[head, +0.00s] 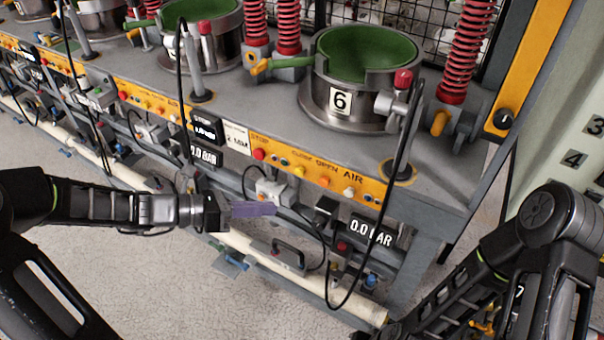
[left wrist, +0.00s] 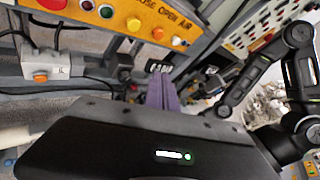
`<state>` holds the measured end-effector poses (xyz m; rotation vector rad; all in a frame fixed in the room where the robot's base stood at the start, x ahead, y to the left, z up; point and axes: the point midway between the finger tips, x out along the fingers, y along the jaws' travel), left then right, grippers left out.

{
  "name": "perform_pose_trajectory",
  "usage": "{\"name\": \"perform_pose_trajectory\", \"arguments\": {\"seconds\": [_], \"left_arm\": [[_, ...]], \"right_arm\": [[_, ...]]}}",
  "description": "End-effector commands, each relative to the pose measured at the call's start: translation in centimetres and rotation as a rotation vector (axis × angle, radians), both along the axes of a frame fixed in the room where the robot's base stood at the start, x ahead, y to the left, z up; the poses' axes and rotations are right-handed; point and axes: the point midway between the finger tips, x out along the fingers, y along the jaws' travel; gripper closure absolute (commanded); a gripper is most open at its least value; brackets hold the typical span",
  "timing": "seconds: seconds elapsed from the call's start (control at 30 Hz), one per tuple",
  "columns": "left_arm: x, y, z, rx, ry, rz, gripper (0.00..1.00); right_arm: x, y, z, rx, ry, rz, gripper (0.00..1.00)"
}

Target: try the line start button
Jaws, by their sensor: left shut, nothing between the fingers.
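No label reading line start is legible, so I cannot tell which button it is. The orange control strip (head: 305,170) on the front of press 6 carries a red button (head: 259,154), an orange button (head: 325,181) and words including "OPEN AIR". Below it hangs a grey-white box (head: 272,190); in the left wrist view a similar box (left wrist: 45,66) bears an orange button (left wrist: 40,77). My left gripper (head: 274,209) has purple fingers, shut and empty, in front of the rail below the strip. Its fingers also show in the left wrist view (left wrist: 162,78). My right gripper is out of view.
Press 6 (head: 340,103) has a green bowl and stands on the grey bench (head: 240,105). A black hose (head: 335,295) loops down in front. A pressure display (head: 372,234) reads 0.0 BAR. A pale pipe (head: 330,294) runs low along the front.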

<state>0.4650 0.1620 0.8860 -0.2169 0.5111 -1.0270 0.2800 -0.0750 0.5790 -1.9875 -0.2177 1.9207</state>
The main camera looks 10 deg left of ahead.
Motion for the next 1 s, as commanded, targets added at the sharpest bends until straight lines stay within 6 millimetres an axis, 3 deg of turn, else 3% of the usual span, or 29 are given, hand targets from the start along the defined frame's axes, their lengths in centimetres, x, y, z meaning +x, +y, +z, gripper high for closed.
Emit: {"name": "perform_pose_trajectory", "arguments": {"seconds": [0.57, 1.0], "left_arm": [[0.2, -0.3, 0.0, -0.023, 0.032, 0.002, 1.0], [4.6, -2.1, -0.2, -0.023, 0.03, -0.001, 1.0]], "right_arm": [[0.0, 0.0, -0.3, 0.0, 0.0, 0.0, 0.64], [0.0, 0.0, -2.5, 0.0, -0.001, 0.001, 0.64]]}}
